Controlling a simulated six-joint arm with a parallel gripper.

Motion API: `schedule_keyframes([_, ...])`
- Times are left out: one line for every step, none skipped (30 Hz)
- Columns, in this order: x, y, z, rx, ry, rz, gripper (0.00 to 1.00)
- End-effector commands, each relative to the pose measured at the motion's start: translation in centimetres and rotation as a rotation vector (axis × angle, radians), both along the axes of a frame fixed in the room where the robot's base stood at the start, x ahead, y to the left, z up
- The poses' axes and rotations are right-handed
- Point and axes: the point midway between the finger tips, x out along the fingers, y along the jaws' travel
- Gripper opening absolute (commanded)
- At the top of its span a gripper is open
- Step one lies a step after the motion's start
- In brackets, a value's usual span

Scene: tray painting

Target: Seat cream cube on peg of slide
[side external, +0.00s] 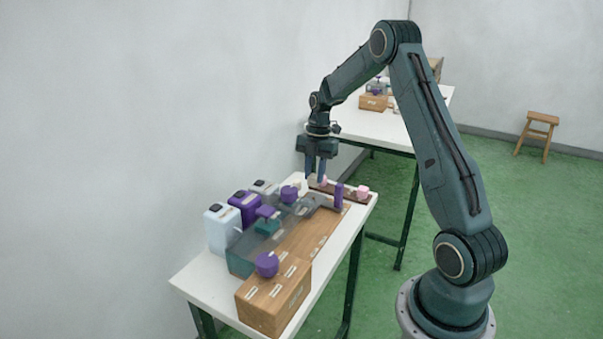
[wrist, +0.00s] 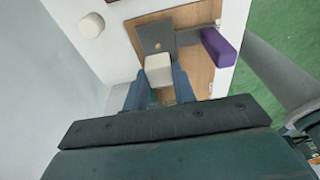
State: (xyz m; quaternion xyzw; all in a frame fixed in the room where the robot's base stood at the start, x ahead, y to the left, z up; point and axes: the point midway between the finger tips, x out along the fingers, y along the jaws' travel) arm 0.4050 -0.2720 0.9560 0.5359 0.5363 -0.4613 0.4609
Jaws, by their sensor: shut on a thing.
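The cream cube (wrist: 158,66) is between the two blue fingers of my gripper (wrist: 160,80) in the wrist view, and the gripper is shut on it. Beyond the cube lies a dark grey plate (wrist: 153,33), which looks like the slide, on a wooden board. In the side view my gripper (side external: 315,178) points down at the far end of the white table, and the cube cannot be made out clearly there.
A purple block (wrist: 218,46) stands right of the plate; it also shows in the side view (side external: 339,196). A pale round piece (wrist: 92,25) is at upper left. A pink piece (side external: 362,190) sits at the far right. Bottles (side external: 221,229) and a wooden box (side external: 273,299) stand nearer.

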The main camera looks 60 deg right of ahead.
Motion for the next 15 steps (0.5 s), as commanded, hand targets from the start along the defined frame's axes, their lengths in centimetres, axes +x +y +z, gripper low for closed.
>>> schedule_keyframes([0.0,0.0,-0.3,0.001,0.002,0.0,0.05])
schedule_keyframes([0.0,0.0,-0.5,0.001,0.002,0.0,0.05])
schedule_keyframes([0.0,0.0,-0.7,0.001,0.001,0.001,0.05])
schedule_keyframes([0.0,0.0,-0.9,0.001,0.001,0.001,0.05])
schedule_keyframes([0.0,0.1,-1.1,0.001,0.001,0.001,0.05])
schedule_keyframes([0.0,0.1,-1.3,0.002,0.001,0.001,0.05])
schedule_keyframes([0.0,0.1,-1.6,0.002,0.002,0.001,0.05])
schedule_keyframes([0.0,0.1,-1.8,0.002,0.002,0.001,0.05])
schedule_keyframes([0.0,0.1,-2.0,0.002,0.002,0.001,0.05])
schedule_keyframes([0.0,0.1,-2.2,0.002,0.002,0.001,0.05])
schedule_keyframes([0.0,0.1,-2.4,0.002,0.001,0.001,0.05])
schedule_keyframes([0.0,0.1,-2.6,0.002,0.001,0.0,0.05])
schedule_keyframes([0.0,0.1,-2.8,0.002,0.001,0.0,0.05])
schedule_keyframes([0.0,0.1,-3.0,0.002,0.001,0.0,0.05])
schedule_keyframes([0.0,0.1,-3.2,0.001,0.001,0.0,0.05])
